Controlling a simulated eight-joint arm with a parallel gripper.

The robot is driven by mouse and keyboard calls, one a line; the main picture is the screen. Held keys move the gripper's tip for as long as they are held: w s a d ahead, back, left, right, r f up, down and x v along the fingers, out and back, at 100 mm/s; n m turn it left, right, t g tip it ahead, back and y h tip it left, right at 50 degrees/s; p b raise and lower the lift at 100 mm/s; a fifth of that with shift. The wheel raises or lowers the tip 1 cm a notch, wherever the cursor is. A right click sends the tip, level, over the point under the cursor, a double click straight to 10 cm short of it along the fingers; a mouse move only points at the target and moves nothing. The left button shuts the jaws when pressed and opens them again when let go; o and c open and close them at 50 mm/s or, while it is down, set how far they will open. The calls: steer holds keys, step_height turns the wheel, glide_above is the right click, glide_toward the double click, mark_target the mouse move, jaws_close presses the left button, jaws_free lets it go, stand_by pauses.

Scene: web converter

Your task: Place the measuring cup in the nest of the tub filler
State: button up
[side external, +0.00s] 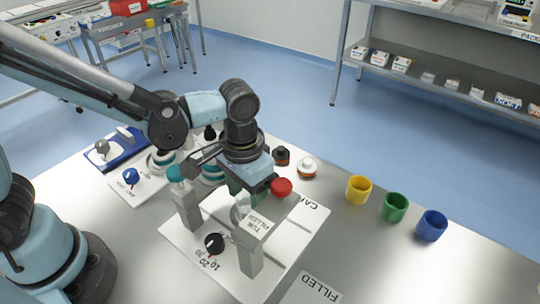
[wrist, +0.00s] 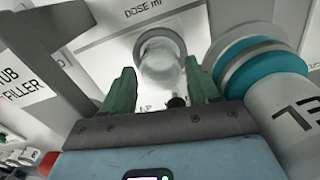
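The tub filler (side external: 258,224) stands on a white base plate, with grey posts and a black dial. A clear, round, cup-like thing (side external: 241,208) shows at the filler, partly hidden; I take it for the measuring cup. In the wrist view this clear round thing (wrist: 160,58) lies between and beyond my green fingertips, under the "DOSE ml" lettering. My gripper (wrist: 157,75) has its fingers apart, one on each side of it. I cannot tell whether they touch it or whether it sits in the nest. In the side view my gripper (side external: 238,187) is low over the filler.
A red button (side external: 281,187) is close beside my gripper. A white cylinder with a teal band (wrist: 265,75) stands close at the right in the wrist view. Yellow (side external: 359,189), green (side external: 395,207) and blue (side external: 432,225) tubs stand at the right. The table's front right is mostly clear.

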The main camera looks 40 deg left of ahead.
steer(key=shift+r, duration=0.15)
step_height(320, 180, up, 12)
stand_by(0.7)
steer(key=w+a+n+t, duration=0.1)
steer(key=w+a+t, duration=0.15)
steer(key=a, duration=0.35)
steer(key=w+a+t, duration=0.1)
steer(key=a+t, duration=0.3)
steer(key=a, duration=0.2)
steer(key=s+a+f, duration=0.3)
steer(key=s+a, duration=0.1)
steer(key=shift+s+f+n+t, duration=0.3)
steer(key=shift+n+t, duration=0.05)
steer(key=shift+n, duration=0.05)
